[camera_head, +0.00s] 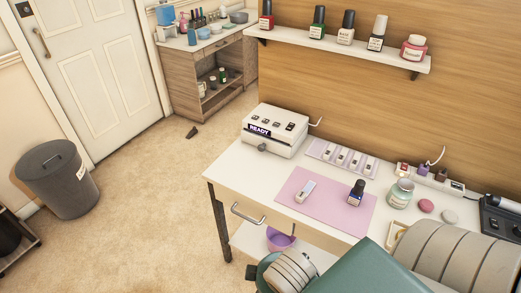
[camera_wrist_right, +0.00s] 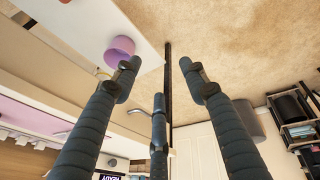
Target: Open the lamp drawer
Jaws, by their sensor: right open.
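The white lamp box (camera_head: 275,130) stands at the table's far left corner. Its front has a lit "READY" label, several dark buttons and a grey knob (camera_head: 263,148). Its drawer looks shut. A silver bar handle (camera_head: 248,214) sits on the table's front edge and also shows in the right wrist view (camera_wrist_right: 127,132). My right gripper (camera_wrist_right: 158,76) has its three fingers spread and empty, in front of the table. My left gripper is in neither view.
A pink mat (camera_head: 325,205) holds a small white device and a dark polish bottle. A purple bowl (camera_head: 280,239) stands on the lower shelf. Jars and stones lie at the right. A grey bin (camera_head: 58,180) stands far left. The floor before the table is open.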

